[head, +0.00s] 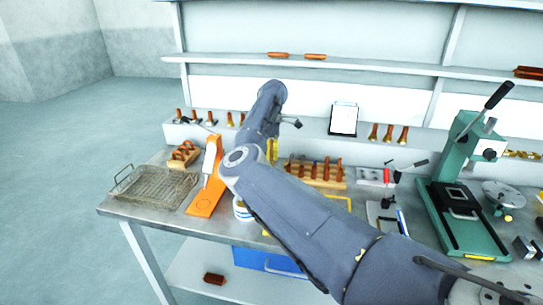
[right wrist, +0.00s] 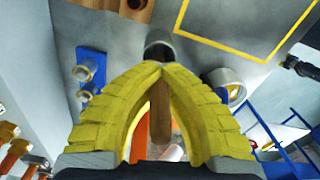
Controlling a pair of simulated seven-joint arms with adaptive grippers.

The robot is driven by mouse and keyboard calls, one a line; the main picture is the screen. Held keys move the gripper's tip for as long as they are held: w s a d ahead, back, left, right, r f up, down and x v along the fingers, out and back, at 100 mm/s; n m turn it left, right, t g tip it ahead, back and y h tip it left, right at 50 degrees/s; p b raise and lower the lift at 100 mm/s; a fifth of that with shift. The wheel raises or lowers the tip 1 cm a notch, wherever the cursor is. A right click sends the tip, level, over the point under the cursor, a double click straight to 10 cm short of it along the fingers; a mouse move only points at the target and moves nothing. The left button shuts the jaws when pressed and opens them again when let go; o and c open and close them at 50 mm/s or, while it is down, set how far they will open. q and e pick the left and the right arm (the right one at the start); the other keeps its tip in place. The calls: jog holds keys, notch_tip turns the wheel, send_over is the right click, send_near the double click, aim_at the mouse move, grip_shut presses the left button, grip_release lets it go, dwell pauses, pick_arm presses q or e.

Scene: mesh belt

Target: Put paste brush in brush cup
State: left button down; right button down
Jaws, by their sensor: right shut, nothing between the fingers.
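My right gripper (right wrist: 164,66) has yellow fingers whose tips meet; it is shut and empty. In the head view my own arm covers most of it, and a bit of yellow shows. A wooden handle (right wrist: 160,118) shows in the gap behind the fingers, and a dark round end (right wrist: 158,49) lies just past the tips. I cannot tell if these are the paste brush. A white and blue cup (head: 241,210), likely the brush cup, stands on the bench left of my arm. A pale round rim (right wrist: 226,84) shows right of the fingertips. My left gripper is out of view.
An orange stand (head: 205,195) and a wire mesh basket (head: 150,186) are on the left of the bench. A wooden rack (head: 318,174) of tools stands behind my arm. A green press (head: 463,210) is at right. A yellow outline (right wrist: 250,52) marks the bench.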

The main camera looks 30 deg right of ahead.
jog(key=c, duration=2.2)
grip_release()
jog(key=c, duration=1.7)
grip_release()
jog(key=shift+d, duration=0.1)
